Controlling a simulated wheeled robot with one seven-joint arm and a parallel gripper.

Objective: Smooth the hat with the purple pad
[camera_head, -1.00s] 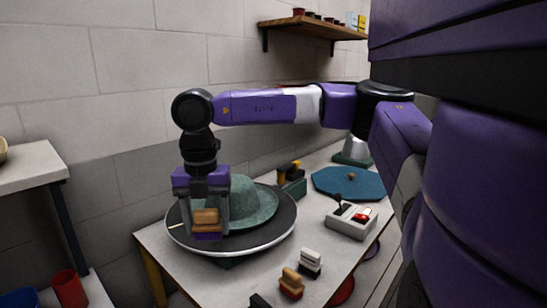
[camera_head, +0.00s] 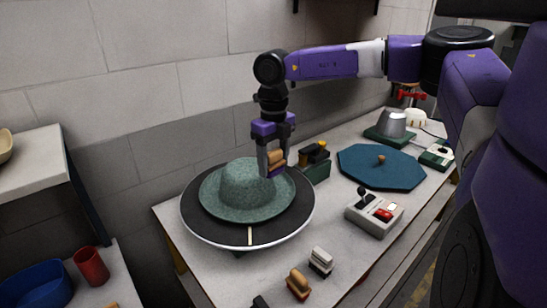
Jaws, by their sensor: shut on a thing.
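The grey-green felt hat (camera_head: 245,190) sits crown up, brim spread, on a dark round turntable (camera_head: 205,222) with a pale rim. A pale mark (camera_head: 250,236) shows at the turntable's front. My gripper (camera_head: 275,165) points down over the right side of the hat, shut on the pad (camera_head: 276,158) by its wooden handle. The pad is beside the crown at the right part of the brim. Its underside is small and partly hidden by a finger, so I cannot tell whether it touches the felt.
A control box (camera_head: 375,213) with a lever and red switch stands right of the turntable. A white-handled pad (camera_head: 321,262) and a wooden-handled pad (camera_head: 298,283) lie in front. A green holder (camera_head: 316,168) stands behind, near a blue octagonal board (camera_head: 380,167).

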